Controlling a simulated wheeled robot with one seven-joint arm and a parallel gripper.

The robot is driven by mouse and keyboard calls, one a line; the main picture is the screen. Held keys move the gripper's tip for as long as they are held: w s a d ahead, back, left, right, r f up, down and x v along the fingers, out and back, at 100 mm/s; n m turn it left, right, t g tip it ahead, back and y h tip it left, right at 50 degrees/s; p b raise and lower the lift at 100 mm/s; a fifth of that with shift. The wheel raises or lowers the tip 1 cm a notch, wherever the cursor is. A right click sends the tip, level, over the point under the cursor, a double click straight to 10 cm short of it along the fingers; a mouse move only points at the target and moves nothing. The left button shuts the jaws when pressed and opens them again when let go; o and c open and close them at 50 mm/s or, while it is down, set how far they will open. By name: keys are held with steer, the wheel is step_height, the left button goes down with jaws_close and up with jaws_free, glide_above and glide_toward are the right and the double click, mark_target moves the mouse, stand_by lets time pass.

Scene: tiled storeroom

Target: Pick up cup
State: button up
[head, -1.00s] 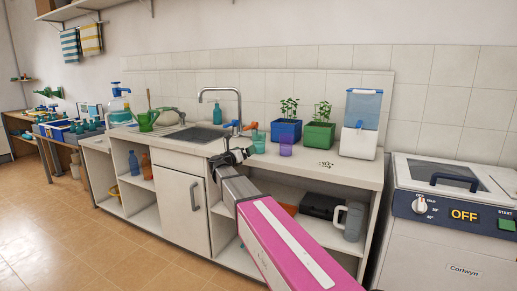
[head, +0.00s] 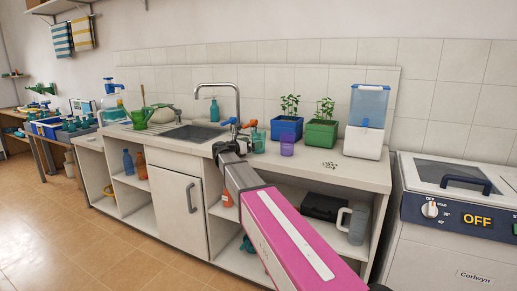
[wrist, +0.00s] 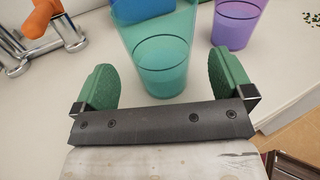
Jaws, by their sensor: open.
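My gripper (wrist: 163,80) is open, with one green finger pad on each side of the cup's lower part and a gap on both sides. The same cup (head: 259,144) shows in the head view just right of my gripper, partly behind my arm. A purple see-through cup (wrist: 237,22) stands to its right, outside the fingers; it also shows in the head view (head: 287,147).
Blue (head: 286,131) and green (head: 321,134) planters stand behind the cups. A water dispenser (head: 365,122) stands further right. The sink tap (wrist: 40,30) with its orange handle is close on the left. The counter's front edge lies below the cups.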

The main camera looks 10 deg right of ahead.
steer(key=x, duration=0.4)
steer(key=shift+w+d+f, duration=0.15)
steer(key=shift+d, duration=0.25)
steer(key=c, duration=1.1)
steer(key=shift+o, duration=0.2)
